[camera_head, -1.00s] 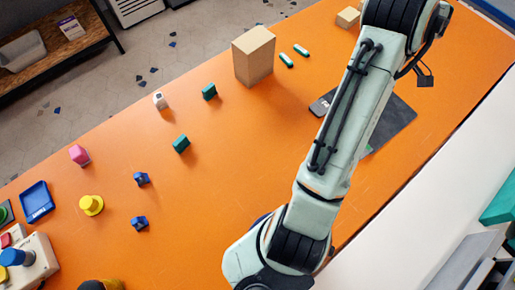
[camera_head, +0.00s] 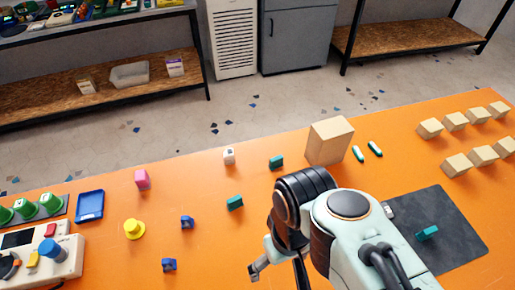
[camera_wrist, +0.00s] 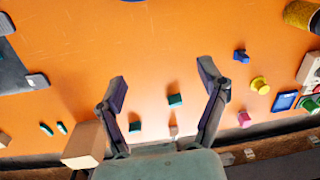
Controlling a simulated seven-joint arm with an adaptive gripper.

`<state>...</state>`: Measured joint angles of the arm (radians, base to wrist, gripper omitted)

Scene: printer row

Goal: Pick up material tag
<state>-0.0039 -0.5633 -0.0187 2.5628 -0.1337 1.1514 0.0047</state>
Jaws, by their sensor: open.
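No object is plainly labelled as the material tag, so I cannot tell which it is. Small candidates are a green block (camera_head: 235,202), a second green block (camera_head: 276,162) and a white block (camera_head: 229,156). A teal piece (camera_head: 427,232) lies on the dark mat (camera_head: 462,222). My gripper (camera_wrist: 163,84) is open and empty, above the orange table. In the wrist view, the nearer green block (camera_wrist: 175,100) shows between the spread fingers, below and apart from them. The other green block (camera_wrist: 135,127) and the white block (camera_wrist: 173,130) show farther off.
A tall cardboard box (camera_head: 329,141) stands at the back beside two green-and-white sticks (camera_head: 366,151). Small boxes (camera_head: 456,121) stand at right. Left are a pink block (camera_head: 142,179), yellow piece (camera_head: 133,229), blue tray (camera_head: 90,206) and two blue pieces (camera_head: 187,222).

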